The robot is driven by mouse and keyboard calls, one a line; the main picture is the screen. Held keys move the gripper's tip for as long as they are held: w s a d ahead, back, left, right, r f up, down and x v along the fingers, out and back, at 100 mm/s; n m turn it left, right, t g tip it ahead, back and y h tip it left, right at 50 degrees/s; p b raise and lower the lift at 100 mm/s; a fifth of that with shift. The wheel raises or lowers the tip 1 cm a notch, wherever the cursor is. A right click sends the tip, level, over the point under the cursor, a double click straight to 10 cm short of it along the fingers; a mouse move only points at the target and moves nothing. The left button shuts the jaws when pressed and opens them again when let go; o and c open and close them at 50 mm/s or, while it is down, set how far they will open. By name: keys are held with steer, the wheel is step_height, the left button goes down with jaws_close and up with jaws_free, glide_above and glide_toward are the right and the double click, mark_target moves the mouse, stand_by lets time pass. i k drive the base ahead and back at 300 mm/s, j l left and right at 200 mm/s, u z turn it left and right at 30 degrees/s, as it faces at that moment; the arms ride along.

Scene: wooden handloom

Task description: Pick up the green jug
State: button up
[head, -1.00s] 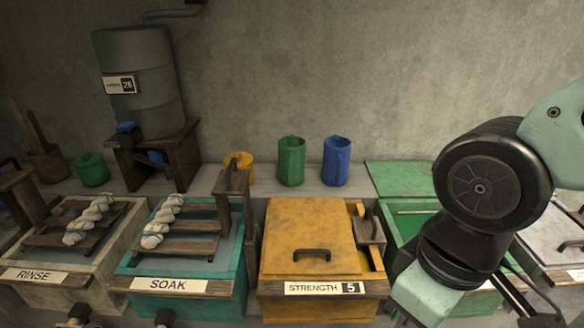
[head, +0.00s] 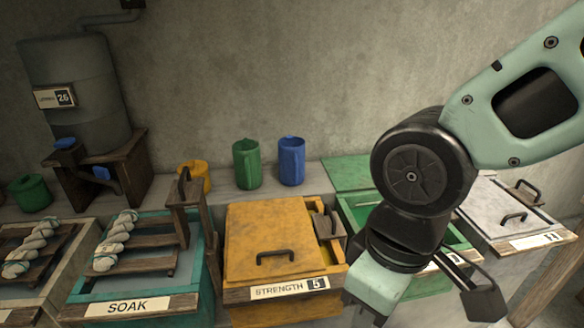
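The green jug (head: 247,164) stands upright on the back ledge, behind the yellow box. The blue jug (head: 291,161) stands just to its right, with a small gap between them. My arm comes in from the right, and its lower end hangs over the green box. My gripper shows only in part at the bottom right, where a dark finger-like part (head: 484,303) is visible. The rest of it is hidden or out of frame, so its opening cannot be told. It is well apart from the green jug, to the right and nearer to me.
The yellow box (head: 262,236) with a handled lid stands in front of the jugs. The teal SOAK box (head: 95,282) holds a skein (head: 115,241). A yellow pot (head: 195,176) is left of the green jug. A grey lidded box (head: 500,208) is at right. Wall stands close behind.

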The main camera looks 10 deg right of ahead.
mark_target(246, 155)
steer(key=i+j+u, duration=0.2)
steer(key=i+j, duration=0.25)
steer(key=i+j+u, duration=0.2)
steer(key=i+j, duration=0.2)
steer(key=i, duration=0.2)
